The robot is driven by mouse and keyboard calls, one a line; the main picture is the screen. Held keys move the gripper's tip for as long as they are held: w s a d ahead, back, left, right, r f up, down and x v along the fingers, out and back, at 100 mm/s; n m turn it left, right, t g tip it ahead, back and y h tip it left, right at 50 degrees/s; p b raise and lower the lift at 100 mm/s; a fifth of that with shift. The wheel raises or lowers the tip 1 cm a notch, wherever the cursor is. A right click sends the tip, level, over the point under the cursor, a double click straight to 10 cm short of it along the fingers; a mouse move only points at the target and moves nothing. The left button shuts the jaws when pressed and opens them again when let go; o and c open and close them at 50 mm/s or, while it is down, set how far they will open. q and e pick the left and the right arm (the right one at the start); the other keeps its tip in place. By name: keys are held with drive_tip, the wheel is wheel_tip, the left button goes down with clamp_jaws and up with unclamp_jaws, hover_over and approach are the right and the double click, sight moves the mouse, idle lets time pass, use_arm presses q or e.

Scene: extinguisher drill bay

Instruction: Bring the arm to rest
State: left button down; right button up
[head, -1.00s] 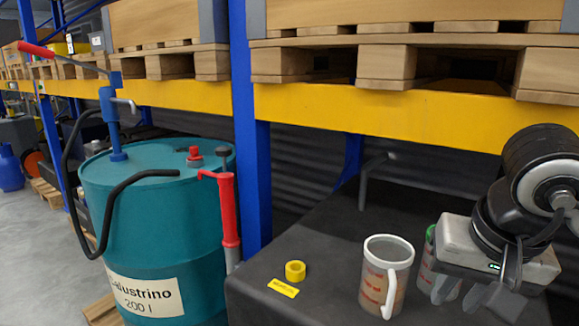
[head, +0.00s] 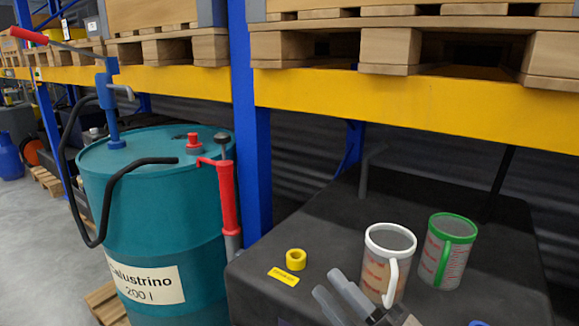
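My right gripper (head: 328,283) is at the bottom of the head view, in front of the white-rimmed mug (head: 390,240). Its two grey fingers point up and left with a gap between them, and nothing shows in the gap. One finger overlaps the mug's lower left in the picture; I cannot tell whether they touch. The mug stands upright on the dark bench top (head: 325,215). A green-rimmed mug (head: 455,230) stands upright to its right, clear of the gripper. My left gripper is not in view.
A yellow ring (head: 296,259) and a yellow label (head: 283,277) lie on the bench. A teal drum (head: 150,225) with a hand pump (head: 110,115) and a red-handled tool (head: 228,195) stand left. A yellow rack beam (head: 400,105) crosses above the bench. A blue piece (head: 478,323) shows at the bottom edge.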

drive_tip(key=d+f+m+h, duration=0.5)
drive_tip(key=f+m+h, duration=0.3)
drive_tip(key=f+m, duration=0.45)
drive_tip(key=s+d+f+m+g+h, duration=0.1)
drive_tip(key=s+f+m+g+h, duration=0.1)
drive_tip(key=f, duration=0.6)
drive_tip(key=s+d+f+m+g+h, duration=0.2)
drive_tip(key=s+f+m+g, duration=0.2)
drive_tip(key=s+f+m, duration=0.2)
drive_tip(key=s+f, duration=0.2)
drive_tip(key=s, duration=0.1)
drive_tip(key=shift+s+d+f+g, duration=0.15)
drive_tip(key=shift+s+g, duration=0.15)
drive_tip(key=shift+g, duration=0.1)
